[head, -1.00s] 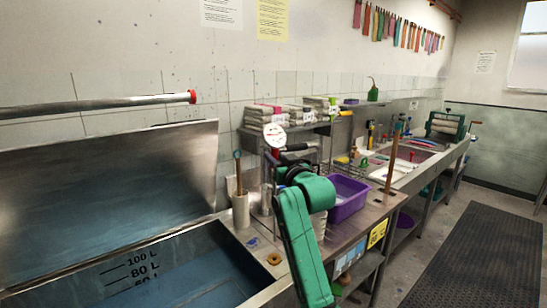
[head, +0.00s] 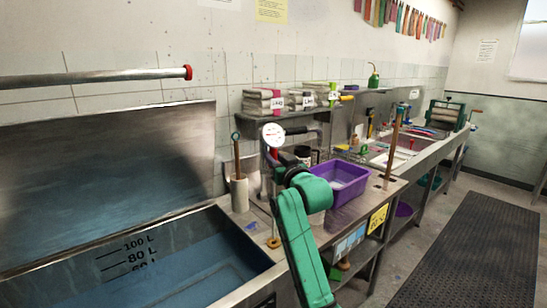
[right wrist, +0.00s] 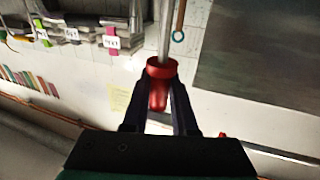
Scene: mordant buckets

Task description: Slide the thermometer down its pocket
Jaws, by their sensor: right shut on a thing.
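The thermometer has a white round dial (head: 274,134) with red marks, and a thin metal stem running down from it. In the head view the stem's lower end meets a small orange-brown ring (head: 273,243) on the steel bench edge; I cannot tell how far inside it the tip is. My right gripper (head: 277,157) is shut on the thermometer's red grip just below the dial. In the right wrist view the red grip (right wrist: 160,72) sits between the dark fingers, with the stem leading away from it. My left gripper is not in view.
A steel tank (head: 185,255) with litre marks and a raised lid lies at the left. A pale holder (head: 240,196) with a wooden-handled tool stands behind the ring. A purple tub (head: 343,190) is at the right, and a shelf with folded cloth is above.

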